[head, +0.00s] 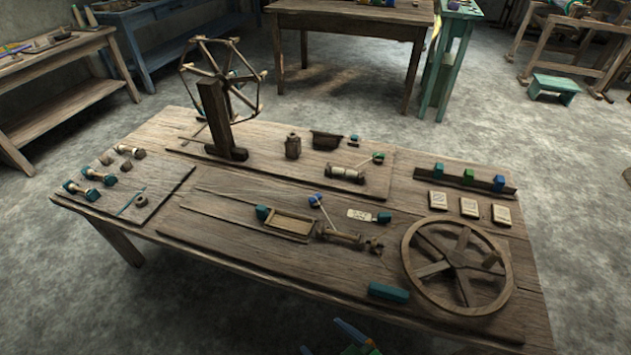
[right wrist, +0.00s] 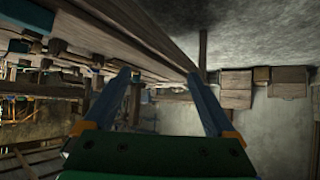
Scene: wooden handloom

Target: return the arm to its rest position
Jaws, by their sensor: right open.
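My right gripper (head: 320,336) shows at the bottom edge of the head view, in front of the table's near side and apart from it. Only its blue fingers and a bit of its green body are in frame there. In the right wrist view its two blue fingers (right wrist: 159,76) stand wide apart with nothing between them. The rest of the right arm is out of frame. My left gripper and left arm are not in the head view.
The wooden table (head: 250,262) fills the middle. Near its front edge lie a teal block (head: 388,292) and a large spoked wheel (head: 415,267). A wooden tray (head: 290,222) and a spoked reel (head: 213,110) stand farther back. The floor at lower left is clear.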

